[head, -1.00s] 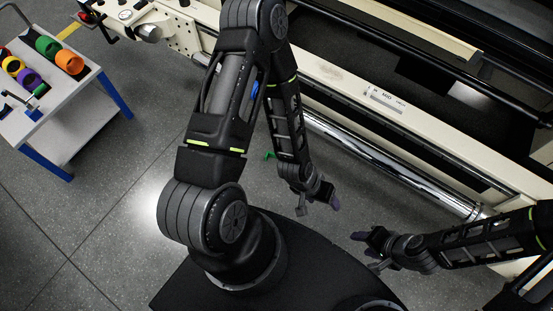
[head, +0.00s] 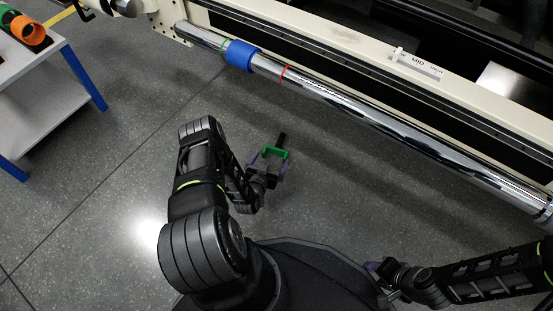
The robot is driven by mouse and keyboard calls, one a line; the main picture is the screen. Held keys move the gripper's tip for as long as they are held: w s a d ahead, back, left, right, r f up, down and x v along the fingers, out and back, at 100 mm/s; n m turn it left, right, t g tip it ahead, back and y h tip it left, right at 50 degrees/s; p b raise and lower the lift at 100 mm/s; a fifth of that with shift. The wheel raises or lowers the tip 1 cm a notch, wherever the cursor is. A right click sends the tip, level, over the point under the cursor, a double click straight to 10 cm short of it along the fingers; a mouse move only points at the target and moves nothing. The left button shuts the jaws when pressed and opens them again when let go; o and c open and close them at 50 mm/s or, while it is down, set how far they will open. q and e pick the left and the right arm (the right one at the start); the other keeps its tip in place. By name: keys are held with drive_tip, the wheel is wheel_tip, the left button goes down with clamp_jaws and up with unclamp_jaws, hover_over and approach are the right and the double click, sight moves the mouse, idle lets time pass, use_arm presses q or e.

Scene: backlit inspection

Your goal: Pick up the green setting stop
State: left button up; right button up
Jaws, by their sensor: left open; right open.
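The green setting stop (head: 275,152) shows as a small green bracket with a black rod-like part (head: 281,140) at its far side.
The chrome bar (head: 340,104) runs along the cream machine; it carries a blue collar (head: 240,56) and a thin red ring (head: 283,75). A cart (head: 45,70) with colored rings stands at the upper left. The grey floor around the stop is clear.

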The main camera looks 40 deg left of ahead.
sight(276, 150)
use_arm(q)
drive_tip(key=shift+b+x, duration=0.55)
drive_tip(key=shift+x, duration=0.5)
drive_tip(key=shift+w+f, duration=0.1)
drive_tip(key=shift+w, duration=0.15)
drive_tip(key=shift+w+a, duration=0.1)
drive_tip(key=b+x, duration=0.3)
drive_tip(key=x, duration=0.1)
drive_tip(key=shift+w+f, duration=0.1)
drive_tip(key=shift+w, duration=0.05)
drive_tip(key=shift+w+a, duration=0.1)
drive_tip(key=shift+w, duration=0.25)
